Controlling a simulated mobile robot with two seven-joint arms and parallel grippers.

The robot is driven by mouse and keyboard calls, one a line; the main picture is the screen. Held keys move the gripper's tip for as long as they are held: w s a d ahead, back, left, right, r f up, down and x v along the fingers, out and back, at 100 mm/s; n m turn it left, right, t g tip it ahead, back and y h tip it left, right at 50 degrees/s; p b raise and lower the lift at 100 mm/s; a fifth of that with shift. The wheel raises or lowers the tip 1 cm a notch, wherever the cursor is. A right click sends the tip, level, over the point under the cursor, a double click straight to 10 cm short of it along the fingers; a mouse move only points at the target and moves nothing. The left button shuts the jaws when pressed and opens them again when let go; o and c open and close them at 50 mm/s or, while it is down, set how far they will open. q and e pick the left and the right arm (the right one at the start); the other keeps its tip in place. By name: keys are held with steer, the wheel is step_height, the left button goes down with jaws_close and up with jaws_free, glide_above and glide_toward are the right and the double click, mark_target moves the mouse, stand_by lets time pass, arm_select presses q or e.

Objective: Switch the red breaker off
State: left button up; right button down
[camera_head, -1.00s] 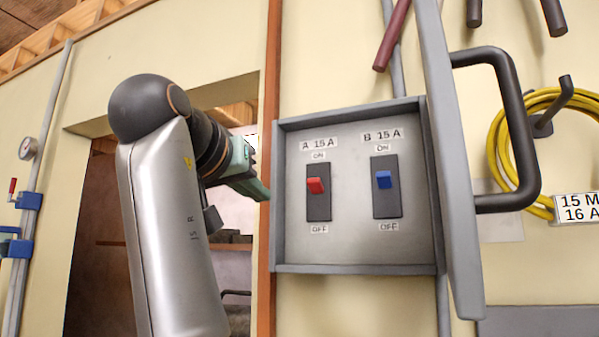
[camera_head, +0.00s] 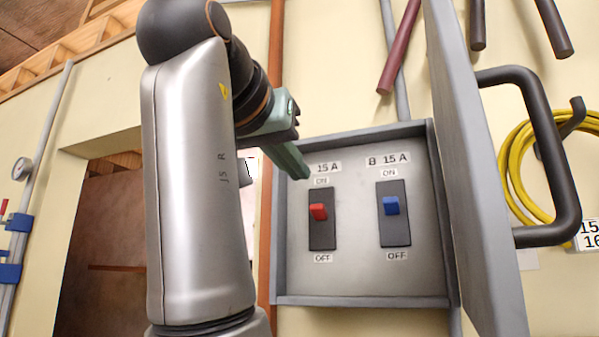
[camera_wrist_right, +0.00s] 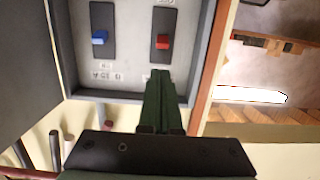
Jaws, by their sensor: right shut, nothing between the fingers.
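The red breaker switch (camera_head: 318,212) sits on a black plate in the left half of the open grey box, between an ON label above and an OFF label below. Its toggle sits slightly above the plate's middle, toward ON. My right gripper (camera_head: 301,174) is shut and empty, at the box's upper left, above the red switch and covering part of the A label. In the right wrist view, which is upside down, the closed fingers (camera_wrist_right: 162,76) point toward the red toggle (camera_wrist_right: 163,42), with a gap in the picture. My left gripper is out of view.
A blue breaker switch (camera_head: 391,206) stands to the right of the red one, also toward ON. The box's door (camera_head: 470,150) is swung open at right, with a large dark handle (camera_head: 550,150). A yellow cable (camera_head: 520,170) hangs beyond. A brown post (camera_head: 276,80) runs along the left.

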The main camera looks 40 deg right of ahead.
mark_target(324, 202)
steer(key=x, duration=0.8)
steer(key=shift+w+d, duration=0.1)
steer(key=shift+d, duration=0.1)
steer(key=shift+f, duration=0.1)
